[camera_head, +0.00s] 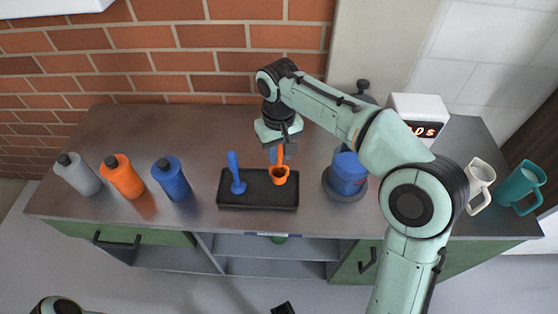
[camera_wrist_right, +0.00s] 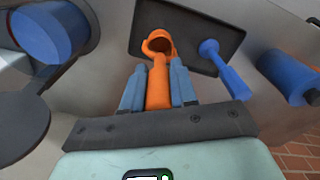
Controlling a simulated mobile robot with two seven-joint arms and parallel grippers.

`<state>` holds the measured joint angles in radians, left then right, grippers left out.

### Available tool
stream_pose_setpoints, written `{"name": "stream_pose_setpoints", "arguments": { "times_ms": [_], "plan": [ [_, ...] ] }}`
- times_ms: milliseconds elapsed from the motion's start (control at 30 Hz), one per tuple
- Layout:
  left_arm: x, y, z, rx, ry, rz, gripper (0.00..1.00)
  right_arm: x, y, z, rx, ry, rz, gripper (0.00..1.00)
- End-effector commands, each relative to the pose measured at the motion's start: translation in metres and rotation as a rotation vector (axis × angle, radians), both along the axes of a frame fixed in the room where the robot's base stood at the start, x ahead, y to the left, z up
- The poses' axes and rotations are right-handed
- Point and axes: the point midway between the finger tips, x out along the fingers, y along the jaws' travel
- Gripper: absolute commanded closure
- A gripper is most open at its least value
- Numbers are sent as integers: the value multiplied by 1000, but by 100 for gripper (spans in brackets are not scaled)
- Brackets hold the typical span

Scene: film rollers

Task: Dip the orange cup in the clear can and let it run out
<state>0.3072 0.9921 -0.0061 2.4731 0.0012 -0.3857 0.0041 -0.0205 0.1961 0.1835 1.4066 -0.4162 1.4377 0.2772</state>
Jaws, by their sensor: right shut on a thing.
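The orange cup (camera_head: 280,175) has a long upright handle and stands over the black tray, mouth up. I cannot tell whether it touches the tray. My right gripper (camera_head: 275,152) is shut on its handle. In the right wrist view the orange cup (camera_wrist_right: 159,45) shows its open mouth beyond the fingers (camera_wrist_right: 158,90), with the handle between them. No clear can can be made out for sure; a grey vessel with a black knob (camera_head: 364,88) is mostly hidden behind my right arm. A dark part at the bottom edge may be my left gripper (camera_head: 283,308); its fingers cannot be made out.
The black tray (camera_head: 230,199) also holds a blue cup (camera_head: 237,180) with a long handle. Grey, orange and blue bottles (camera_head: 172,180) stand left. A blue can (camera_head: 348,174) on a round grey base, a red-digit timer (camera_head: 420,110) and two mugs (camera_head: 480,184) are right.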

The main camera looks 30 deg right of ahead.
Motion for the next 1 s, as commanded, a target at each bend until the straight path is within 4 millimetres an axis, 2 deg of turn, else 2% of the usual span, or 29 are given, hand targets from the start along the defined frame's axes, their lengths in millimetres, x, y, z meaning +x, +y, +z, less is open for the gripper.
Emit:
{"name": "stream_pose_setpoints", "arguments": {
  "times_ms": [33, 100, 300, 433, 600, 667, 767, 1000],
  "plan": [
    [2, 0, 7, 0, -3, 0, 57, 2, 0, 21, 1, -7, 0, 100],
    [4, 0, 13, 0, -6, 0, 57, 2, 1, 42, 1, -7, 1, 100],
    [10, 0, 30, 0, -12, 0, 57, 1, 1, 95, 2, -5, 0, 100],
    [14, 0, 39, 0, -17, 0, 57, 1, 1, 117, 1, -3, 0, 100],
    [18, 0, 47, 0, -21, 0, 57, 0, -7, 131, -1, 1, -2, 100],
    [20, 0, 53, -1, -24, 0, 57, -1, -20, 132, -2, 4, -4, 100],
    [28, 0, 66, 0, -32, 0, 57, -5, -51, 131, -3, 11, -6, 100],
    [55, 0, 105, 0, -64, -1, 57, -33, -141, 126, 0, 11, -4, 100]
  ]
}}
